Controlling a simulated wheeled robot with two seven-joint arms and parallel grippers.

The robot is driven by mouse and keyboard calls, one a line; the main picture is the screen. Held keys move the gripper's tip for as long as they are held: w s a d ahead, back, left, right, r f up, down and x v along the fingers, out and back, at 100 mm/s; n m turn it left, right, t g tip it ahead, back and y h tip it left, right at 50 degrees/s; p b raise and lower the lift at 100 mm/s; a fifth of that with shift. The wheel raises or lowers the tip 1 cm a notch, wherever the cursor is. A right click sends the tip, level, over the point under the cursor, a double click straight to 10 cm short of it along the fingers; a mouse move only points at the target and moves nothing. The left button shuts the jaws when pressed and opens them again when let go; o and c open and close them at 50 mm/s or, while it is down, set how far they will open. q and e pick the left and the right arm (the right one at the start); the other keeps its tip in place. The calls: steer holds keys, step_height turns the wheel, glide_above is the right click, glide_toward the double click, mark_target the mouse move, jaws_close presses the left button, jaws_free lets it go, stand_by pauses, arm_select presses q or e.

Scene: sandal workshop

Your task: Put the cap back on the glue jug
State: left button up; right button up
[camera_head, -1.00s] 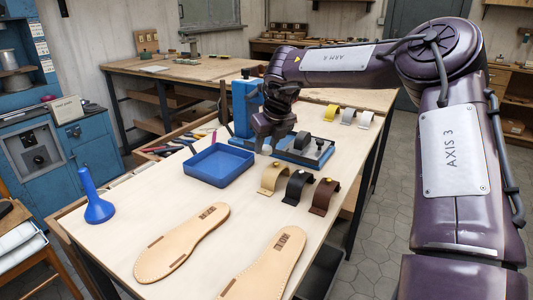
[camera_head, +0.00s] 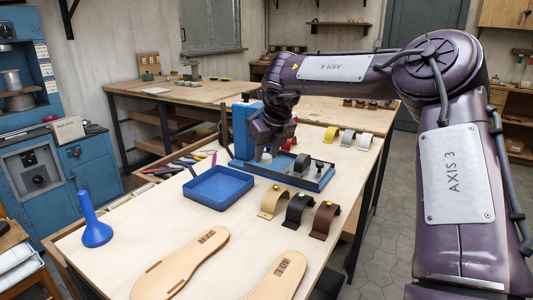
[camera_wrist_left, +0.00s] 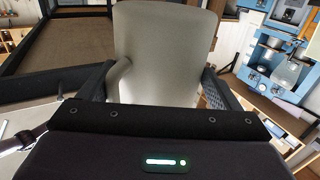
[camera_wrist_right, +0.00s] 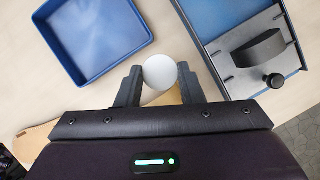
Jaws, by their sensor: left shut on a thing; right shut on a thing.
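The glue jug (camera_wrist_left: 165,50) is a large beige-grey body in the left wrist view. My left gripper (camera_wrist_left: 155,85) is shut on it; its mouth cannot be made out. The jug and left gripper are outside the head view. The white round cap (camera_wrist_right: 160,71) sits between the fingertips of my right gripper (camera_wrist_right: 160,84), which is shut on it. In the head view the cap (camera_head: 267,158) shows as a small pale piece under the right gripper (camera_head: 268,150), above the bench between the blue tray and the blue-based fixture.
A blue tray (camera_head: 218,203) and a blue-based fixture (camera_head: 318,184) flank the right gripper. A blue funnel (camera_head: 95,230), strap pieces (camera_head: 299,209) and two soles (camera_head: 185,262) lie on the workbench (camera_head: 240,240). Bare bench shows between funnel and tray.

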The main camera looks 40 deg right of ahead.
mark_target(269, 163)
arm_select(q)
steer(key=o, duration=0.6)
steer(key=c, duration=0.9)
steer(key=shift+r, duration=0.1)
steer(key=shift+c, duration=0.2)
arm_select(e)
steer(key=shift+f, duration=2.8)
